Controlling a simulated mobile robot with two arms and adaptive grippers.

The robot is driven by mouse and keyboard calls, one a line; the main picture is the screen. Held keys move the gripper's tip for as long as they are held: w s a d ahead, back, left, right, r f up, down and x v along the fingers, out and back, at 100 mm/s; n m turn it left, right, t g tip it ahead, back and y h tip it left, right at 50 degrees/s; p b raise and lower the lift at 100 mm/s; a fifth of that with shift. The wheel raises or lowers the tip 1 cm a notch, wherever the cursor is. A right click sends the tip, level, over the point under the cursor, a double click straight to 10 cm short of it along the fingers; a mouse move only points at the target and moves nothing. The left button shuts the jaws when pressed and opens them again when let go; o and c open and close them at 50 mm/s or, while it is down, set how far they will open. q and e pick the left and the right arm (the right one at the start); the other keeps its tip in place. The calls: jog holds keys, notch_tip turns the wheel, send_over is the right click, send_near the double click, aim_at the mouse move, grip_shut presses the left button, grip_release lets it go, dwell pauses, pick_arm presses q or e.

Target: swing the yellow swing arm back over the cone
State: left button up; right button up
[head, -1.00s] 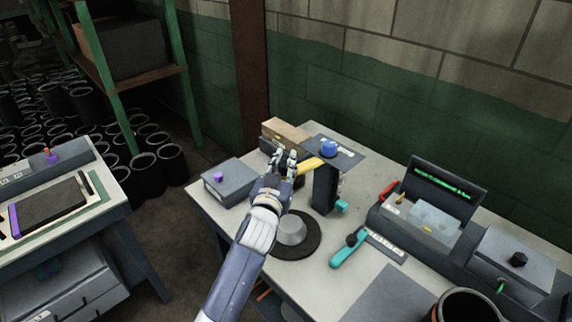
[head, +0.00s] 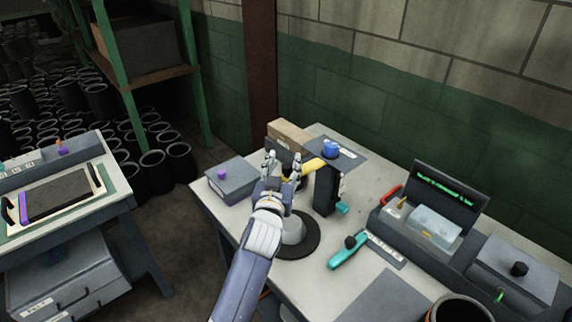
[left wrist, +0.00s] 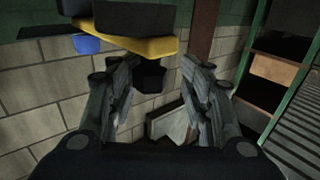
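The yellow swing arm (head: 314,164) reaches left from the top of a black post (head: 327,191) on the table. It also shows at the upper left of the left wrist view (left wrist: 135,45), with a black block (left wrist: 150,77) below it. The grey cone (head: 295,231) stands on a round black base (head: 300,249), partly hidden by my left arm. My left gripper (head: 283,164) is open, fingers up, just left of the swing arm's end. In the left wrist view its spread fingers (left wrist: 160,80) have the black block beyond or between them; contact cannot be told. My right gripper is not in view.
A blue knob (head: 331,147) stands behind the post. A cardboard-coloured box (head: 289,134) is behind my gripper, and a grey box with a purple knob (head: 232,181) is to its left. A teal-handled tool (head: 347,253) lies right of the cone. A console (head: 437,215) fills the right side.

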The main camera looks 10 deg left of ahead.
pick_arm(q)
jog(key=shift+d, duration=0.2)
jog(key=shift+s+d, duration=0.1)
jog(key=shift+s, duration=0.05)
jog(key=s, duration=1.1)
jog(key=shift+s+a, duration=0.2)
jog(key=shift+s, duration=0.2)
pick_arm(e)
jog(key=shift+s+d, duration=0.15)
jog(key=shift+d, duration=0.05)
pick_arm(q)
jog(key=shift+r, duration=0.1)
